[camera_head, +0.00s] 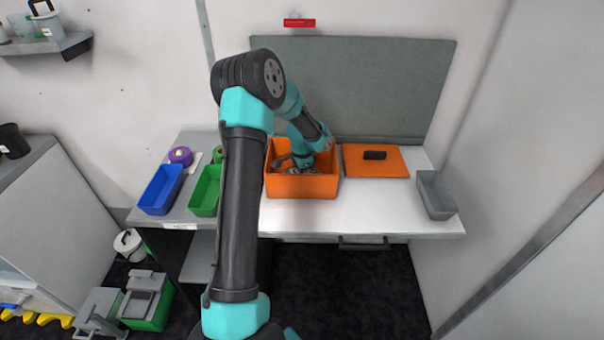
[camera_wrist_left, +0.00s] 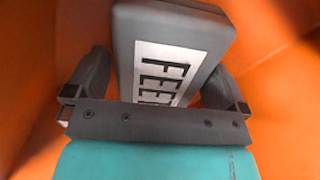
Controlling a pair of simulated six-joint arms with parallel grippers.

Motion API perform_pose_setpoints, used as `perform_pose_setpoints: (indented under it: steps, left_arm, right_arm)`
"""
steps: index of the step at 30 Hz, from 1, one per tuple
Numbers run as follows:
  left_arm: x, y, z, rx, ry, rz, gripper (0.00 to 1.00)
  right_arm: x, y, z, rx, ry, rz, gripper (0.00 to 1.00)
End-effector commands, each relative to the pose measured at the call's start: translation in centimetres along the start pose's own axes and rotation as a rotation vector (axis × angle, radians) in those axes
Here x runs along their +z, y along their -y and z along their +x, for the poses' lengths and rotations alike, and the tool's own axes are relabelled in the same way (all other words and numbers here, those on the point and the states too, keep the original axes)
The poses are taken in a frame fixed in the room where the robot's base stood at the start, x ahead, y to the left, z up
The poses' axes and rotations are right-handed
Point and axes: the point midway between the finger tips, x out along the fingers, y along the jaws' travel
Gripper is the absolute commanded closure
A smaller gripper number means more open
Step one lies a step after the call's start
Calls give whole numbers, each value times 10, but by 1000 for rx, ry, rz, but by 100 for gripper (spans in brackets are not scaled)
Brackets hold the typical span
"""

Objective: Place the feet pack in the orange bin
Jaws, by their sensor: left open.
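The feet pack (camera_wrist_left: 175,25) is a grey block with a white label whose visible letters read "FEE". In the left wrist view it lies between the two spread fingers of my left gripper (camera_wrist_left: 157,88), with orange walls all around. My left gripper (camera_head: 295,164) is open and reaches down inside the orange bin (camera_head: 303,187) on the white table. The gripper and arm hide much of the bin's inside, and I cannot make out the pack clearly in the head view. My right gripper is not in view.
A grey tray (camera_head: 436,196) is at the table's right end. Blue (camera_head: 160,190) and green (camera_head: 204,192) bins and a purple roll (camera_head: 180,155) are at the left. The table front between lid and grey tray is clear.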

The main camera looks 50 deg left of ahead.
Motion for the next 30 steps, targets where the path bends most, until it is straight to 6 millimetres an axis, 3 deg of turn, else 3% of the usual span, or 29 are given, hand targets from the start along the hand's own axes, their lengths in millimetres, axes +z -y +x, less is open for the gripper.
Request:
perform_pose_setpoints:
  steps: [5,21,30]
  left_arm:
    - [-1,0,-17,-3,-1,1,0]
    - [0,0,-109,-1,-1,0,0]
    - [0,0,-121,0,0,0,0]
  right_arm:
    - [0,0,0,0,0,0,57]
    - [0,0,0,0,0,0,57]
    - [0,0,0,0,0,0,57]
